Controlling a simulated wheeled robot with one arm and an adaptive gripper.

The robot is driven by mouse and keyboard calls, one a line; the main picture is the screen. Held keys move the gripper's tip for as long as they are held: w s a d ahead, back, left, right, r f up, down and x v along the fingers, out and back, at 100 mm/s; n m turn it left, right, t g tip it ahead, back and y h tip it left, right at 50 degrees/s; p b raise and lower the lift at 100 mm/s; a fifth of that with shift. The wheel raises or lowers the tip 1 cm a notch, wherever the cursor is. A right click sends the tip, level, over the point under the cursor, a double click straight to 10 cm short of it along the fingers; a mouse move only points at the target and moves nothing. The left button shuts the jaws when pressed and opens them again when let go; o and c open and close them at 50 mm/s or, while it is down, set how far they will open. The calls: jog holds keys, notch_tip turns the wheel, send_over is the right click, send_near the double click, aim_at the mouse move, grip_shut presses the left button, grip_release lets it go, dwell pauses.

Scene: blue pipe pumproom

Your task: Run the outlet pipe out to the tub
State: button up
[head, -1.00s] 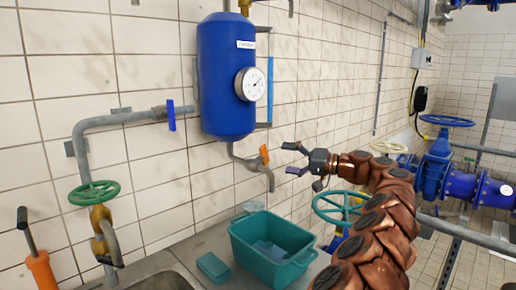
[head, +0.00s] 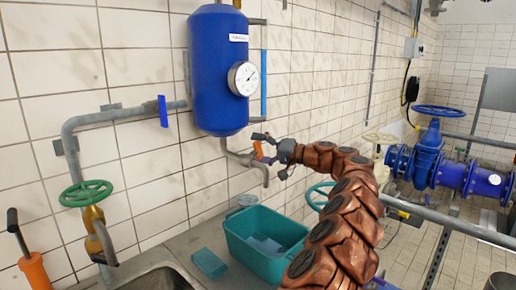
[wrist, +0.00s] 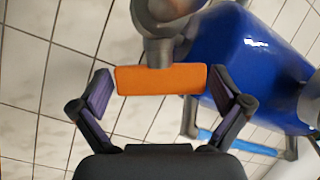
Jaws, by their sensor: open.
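The outlet pipe (head: 254,164) is a grey bent spout under the blue tank (head: 218,70), its mouth pointing down over the back of the tub. Its orange handle (head: 258,150) also shows in the wrist view (wrist: 161,79), lying crosswise between my fingers. My gripper (head: 264,146) is open around the handle, with a finger on each side and gaps visible in the wrist view (wrist: 166,97). The teal tub (head: 262,262) stands on the counter below the spout, with something pale blue inside. Part of the handle is hidden by my fingers in the head view.
A teal block (head: 209,263) lies left of the tub beside a sink (head: 165,279). A grey pipe with a green wheel valve (head: 86,193) is at left. Blue valves and pipework (head: 433,160) stand at right. The tiled wall is close behind the spout.

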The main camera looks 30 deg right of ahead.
jog(key=shift+c, duration=0.3)
jog(key=c, duration=0.9)
jog(key=shift+f, duration=0.15)
jog(key=shift+c, duration=0.2)
jog(key=shift+n+y+b, duration=0.4)
jog(key=shift+n+y, duration=0.1)
jog(key=shift+y, duration=0.2)
jog(key=o, duration=1)
jog(key=r+v, duration=0.1)
jog(key=v, duration=1.1)
jog(key=shift+f, duration=0.35)
